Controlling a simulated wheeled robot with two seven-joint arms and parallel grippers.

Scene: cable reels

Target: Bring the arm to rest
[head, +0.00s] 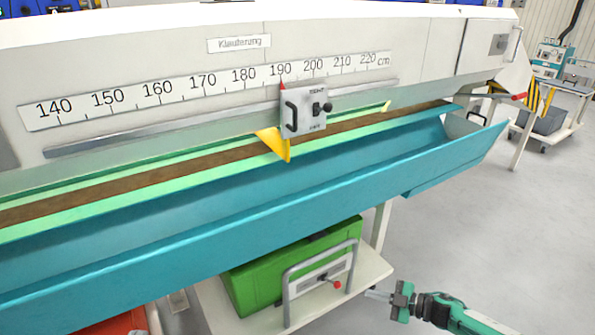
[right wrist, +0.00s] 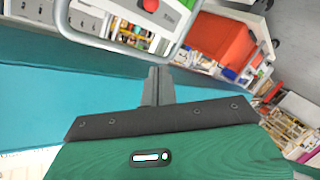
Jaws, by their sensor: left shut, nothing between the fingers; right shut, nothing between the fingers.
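My right gripper (head: 378,295) is at the lower right of the head view, its arm coming in from the bottom right. Its narrow grey fingers are shut and empty, pointing left toward the shelf under the machine. In the right wrist view the closed fingers (right wrist: 157,84) show end-on in the middle, with nothing between them. The fingers appear apart from the green box (head: 250,283) and its grey handle frame (head: 287,300). My left gripper is not in view.
A long machine with a teal trough (head: 200,250) and a ruler (head: 160,92) crosses the head view. A stop block (head: 303,112) sits near 190. The white shelf (head: 372,272) lies left of my fingers. An orange box (right wrist: 226,46) shows in the wrist view. Open floor (head: 480,240) lies right.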

